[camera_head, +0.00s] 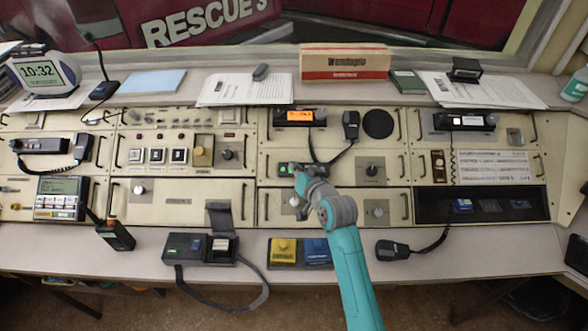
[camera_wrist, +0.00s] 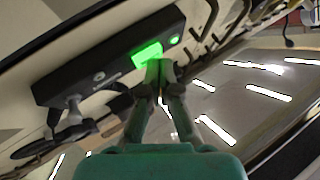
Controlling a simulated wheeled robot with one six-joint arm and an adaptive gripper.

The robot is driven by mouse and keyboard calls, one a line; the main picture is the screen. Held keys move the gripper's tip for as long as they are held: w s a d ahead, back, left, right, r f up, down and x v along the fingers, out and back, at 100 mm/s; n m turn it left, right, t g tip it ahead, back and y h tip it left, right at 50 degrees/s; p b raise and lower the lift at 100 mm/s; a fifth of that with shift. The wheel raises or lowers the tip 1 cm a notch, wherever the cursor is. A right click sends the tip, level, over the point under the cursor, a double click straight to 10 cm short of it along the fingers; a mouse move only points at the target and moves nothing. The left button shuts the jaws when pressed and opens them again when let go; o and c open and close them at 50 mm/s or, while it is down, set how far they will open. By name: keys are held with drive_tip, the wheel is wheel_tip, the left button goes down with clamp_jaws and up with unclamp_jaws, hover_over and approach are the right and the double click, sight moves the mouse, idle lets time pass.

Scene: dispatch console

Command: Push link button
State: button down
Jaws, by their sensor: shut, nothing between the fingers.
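A lit green button (camera_wrist: 147,54) sits on a narrow black panel (camera_wrist: 88,82) in the wrist view. I take it for the link button; no label is readable. In the head view the same black panel (camera_head: 318,170) is in the middle of the console, with a green glow (camera_head: 285,169) at its left. My gripper (camera_wrist: 160,66) is shut and empty. Its fingertips are at the lower right edge of the lit button and overlap it slightly; I cannot tell whether they touch. In the head view my gripper (camera_head: 296,168) covers part of the panel.
A handset (camera_head: 350,124) with a hanging cord is just above right of my gripper. A knob (camera_head: 371,170) is to the right. Yellow (camera_head: 283,251) and blue (camera_head: 315,251) pedals and an open-lidded device (camera_head: 221,244) lie on the front ledge.

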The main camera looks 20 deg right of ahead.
drive_tip(key=shift+s+a+r, duration=0.1)
drive_tip(key=shift+s+r, duration=0.15)
drive_tip(key=shift+r, duration=0.1)
drive_tip(key=s+a+r, duration=0.1)
drive_tip(key=s+r, duration=0.2)
drive_tip(key=r, duration=0.2)
idle(0.7)
